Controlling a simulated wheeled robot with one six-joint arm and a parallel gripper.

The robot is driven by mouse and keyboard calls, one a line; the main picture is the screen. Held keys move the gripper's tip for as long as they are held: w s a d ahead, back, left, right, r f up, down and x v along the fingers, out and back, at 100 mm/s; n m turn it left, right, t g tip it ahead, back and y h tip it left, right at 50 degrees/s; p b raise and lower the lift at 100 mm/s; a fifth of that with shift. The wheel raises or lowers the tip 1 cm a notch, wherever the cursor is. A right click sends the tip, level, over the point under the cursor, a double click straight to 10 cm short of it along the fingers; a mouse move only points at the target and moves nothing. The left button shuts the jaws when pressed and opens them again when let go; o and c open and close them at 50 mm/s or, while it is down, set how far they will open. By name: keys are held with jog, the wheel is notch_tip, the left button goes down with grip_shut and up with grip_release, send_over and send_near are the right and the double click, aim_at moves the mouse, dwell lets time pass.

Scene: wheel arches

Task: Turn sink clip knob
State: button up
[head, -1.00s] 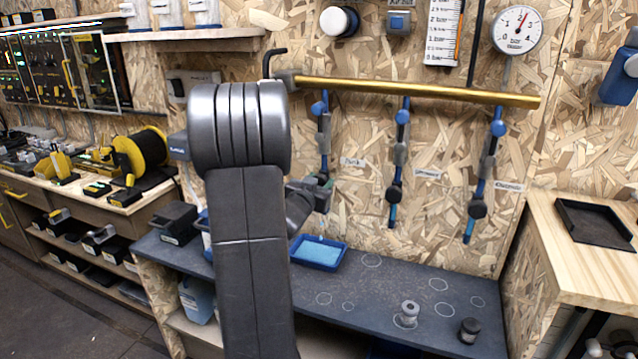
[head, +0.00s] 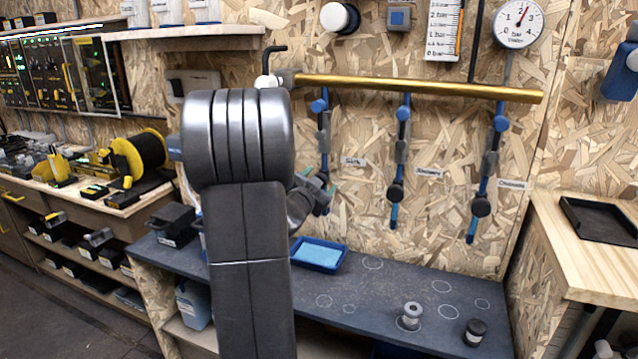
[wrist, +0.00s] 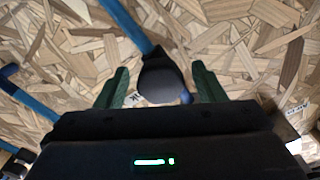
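The Sink line is the leftmost blue pipe (head: 323,135) hanging from the brass bar, with the label "Sink" (head: 353,161) beside it. Its clip knob shows in the wrist view as a dark round knob (wrist: 160,80) with blue behind it. My gripper (head: 325,186) is at the lower part of this pipe in the head view and partly hides the knob there. In the wrist view my gripper (wrist: 160,88) is open, with one green finger on each side of the knob. Gaps show between both fingers and the knob. I cannot tell the depth exactly.
Two similar pipes with dark knobs hang to the right, the Shower pipe (head: 398,150) and another (head: 486,165). The brass bar (head: 420,88) runs above. Below are a dark bench (head: 385,295) and a blue tray (head: 318,256). My arm covers the centre left.

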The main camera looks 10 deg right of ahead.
jog(key=p+v, duration=0.1)
jog(key=v, duration=1.2)
jog(key=shift+s+a, duration=0.25)
jog(key=shift+s, duration=0.1)
jog(key=b+x, duration=0.1)
jog(key=x, duration=1.2)
jog(key=shift+d, duration=0.1)
jog(key=shift+w+d, duration=0.2)
jog(key=shift+w, duration=0.15)
